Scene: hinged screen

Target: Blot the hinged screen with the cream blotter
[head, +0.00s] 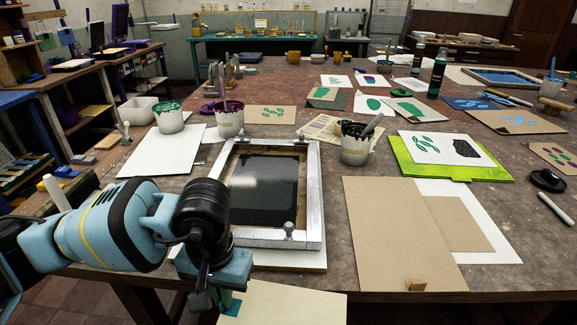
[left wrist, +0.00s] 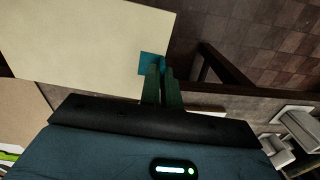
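The hinged screen (head: 312,200) lies flat near the table's front edge, a pale frame around a dark mesh panel (head: 264,190). A small knob stands on its front rail. My left gripper (head: 222,300) is low in front of the screen, at the table's front edge. It is shut on the teal tab at one corner of the cream blotter (head: 290,306). In the left wrist view, the blotter (left wrist: 85,45) stretches away from the fingers (left wrist: 161,85), over or past the table edge. Part of the blotter is cut off in both views. My right gripper is not in view.
Ink pots (head: 230,122) stand behind the screen, and another pot (head: 355,145) stands to its right. A brown board (head: 395,235) with a small wooden block lies to the right. A white sheet (head: 160,152) lies to the left. Floor shows below the table edge.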

